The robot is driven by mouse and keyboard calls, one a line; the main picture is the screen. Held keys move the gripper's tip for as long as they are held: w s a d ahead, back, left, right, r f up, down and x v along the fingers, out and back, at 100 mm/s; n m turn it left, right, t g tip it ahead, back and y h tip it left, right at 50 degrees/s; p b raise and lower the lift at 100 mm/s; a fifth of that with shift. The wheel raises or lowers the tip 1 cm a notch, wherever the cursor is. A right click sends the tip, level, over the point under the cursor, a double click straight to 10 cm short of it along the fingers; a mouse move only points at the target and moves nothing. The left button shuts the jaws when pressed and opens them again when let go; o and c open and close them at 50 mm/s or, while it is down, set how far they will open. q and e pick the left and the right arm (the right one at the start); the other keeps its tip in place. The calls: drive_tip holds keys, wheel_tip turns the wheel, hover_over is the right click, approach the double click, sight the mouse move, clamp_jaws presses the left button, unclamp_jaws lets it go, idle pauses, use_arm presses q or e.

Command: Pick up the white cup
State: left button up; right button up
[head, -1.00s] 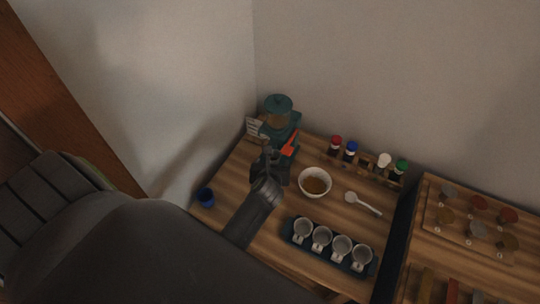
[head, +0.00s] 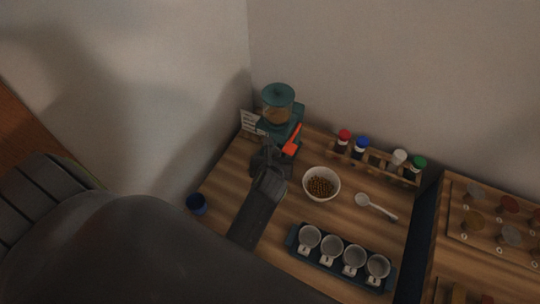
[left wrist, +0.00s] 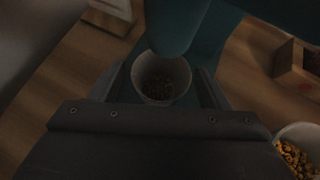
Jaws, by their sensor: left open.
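In the left wrist view a whitish cup (left wrist: 162,78) with dark grounds inside stands under the spout of the teal grinder (head: 278,105). My left gripper (head: 268,158) is at the front of the grinder in the head view. In the left wrist view the open fingers of this gripper (left wrist: 160,88) lie on either side of the cup. I cannot tell whether they touch it. In the head view this cup is hidden by the gripper. Several other white cups (head: 309,238) with labels sit in a dark tray (head: 326,264). My right gripper is not in view.
A white bowl of beans (head: 321,183) stands right of the gripper, with a white spoon (head: 375,206) beyond it. A rack of capped jars (head: 378,165) stands behind. A small sign (head: 250,122) stands beside the grinder.

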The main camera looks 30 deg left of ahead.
use_arm(q)
drive_tip(key=shift+w+a+f, duration=0.15)
drive_tip(key=shift+w, duration=0.05)
drive_tip(key=shift+s, duration=0.1)
drive_tip(key=shift+c, duration=0.9)
drive_tip(key=c, duration=0.9)
drive_tip(key=shift+c, duration=0.2)
drive_tip(key=shift+r, duration=0.2)
